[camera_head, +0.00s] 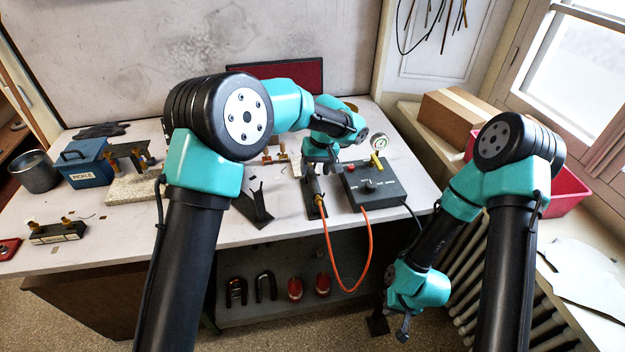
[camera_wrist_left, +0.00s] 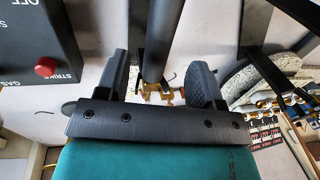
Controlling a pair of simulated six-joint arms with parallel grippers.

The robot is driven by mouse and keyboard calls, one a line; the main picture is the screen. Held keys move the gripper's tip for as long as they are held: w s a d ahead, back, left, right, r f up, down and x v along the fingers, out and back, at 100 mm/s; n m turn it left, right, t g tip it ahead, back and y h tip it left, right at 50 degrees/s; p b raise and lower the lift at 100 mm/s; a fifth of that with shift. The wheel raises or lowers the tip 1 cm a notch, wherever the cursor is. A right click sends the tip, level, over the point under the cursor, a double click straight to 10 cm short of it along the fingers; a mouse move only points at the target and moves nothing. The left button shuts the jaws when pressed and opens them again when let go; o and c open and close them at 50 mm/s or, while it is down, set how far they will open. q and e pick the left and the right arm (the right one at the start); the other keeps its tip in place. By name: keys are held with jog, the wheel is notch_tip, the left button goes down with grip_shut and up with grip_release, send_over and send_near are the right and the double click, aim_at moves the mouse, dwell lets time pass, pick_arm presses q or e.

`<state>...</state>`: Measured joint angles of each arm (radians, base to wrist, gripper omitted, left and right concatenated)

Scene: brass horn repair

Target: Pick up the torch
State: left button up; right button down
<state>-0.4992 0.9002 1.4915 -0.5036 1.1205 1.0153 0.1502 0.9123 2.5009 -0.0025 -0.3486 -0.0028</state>
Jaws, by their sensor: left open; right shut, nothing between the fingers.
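The torch (camera_head: 311,199) is a dark cylinder near the table's front edge, with an orange hose at its near end. Its far part is hidden under my left gripper (camera_head: 316,166) in the head view. In the left wrist view, the torch (camera_wrist_left: 154,40) shows as a dark cylinder running down between the two fingers of my left gripper (camera_wrist_left: 157,82). The fingers are open, with a gap on both sides of it. I cannot tell how far above it they are. My right gripper (camera_head: 390,328) is shut and empty, hanging low in front of the table.
A grey control box (camera_head: 374,183) with a red button stands right beside the torch. The orange hose (camera_head: 369,245) loops below the table edge. A black angled stand (camera_head: 255,207) is to the left. A blue pickle box (camera_head: 86,166) sits further left. A radiator (camera_head: 478,285) is at right.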

aim_at(314, 176)
pick_arm(q)
jog(key=f, duration=0.5)
jog(key=shift+a, duration=0.35)
jog(key=shift+r, duration=0.1)
jog(key=c, duration=1)
jog(key=shift+r, duration=0.15)
notch_tip(314, 176, up, 9)
jog(key=shift+r, duration=0.4)
